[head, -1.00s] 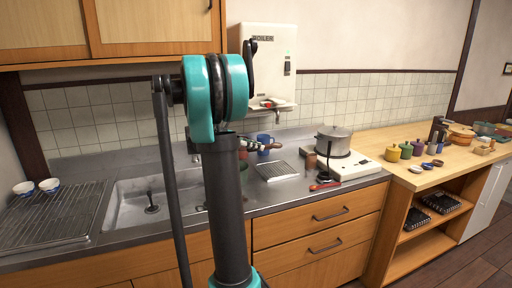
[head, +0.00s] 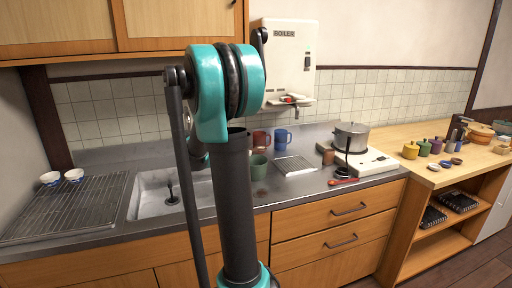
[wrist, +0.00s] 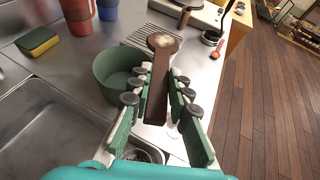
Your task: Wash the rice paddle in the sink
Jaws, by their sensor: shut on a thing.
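In the wrist view my gripper (wrist: 160,95) is shut on the brown handle of the rice paddle (wrist: 162,44). The paddle points away from the gripper, and its rounded end has pale marks on it. It is over the counter, beside a green bowl (wrist: 108,72). The steel sink (wrist: 40,105) lies to the left of the gripper in this view. In the head view the sink (head: 150,203) is partly hidden by my arm, and the gripper and paddle are hidden behind it.
The green bowl (head: 258,168), red mug (head: 261,139) and blue mug (head: 282,140) stand right of the sink. A yellow-green sponge (wrist: 38,41) lies beside the sink edge. A wire rack (head: 65,208) is left of the sink. A pot (head: 350,137) sits on the stove.

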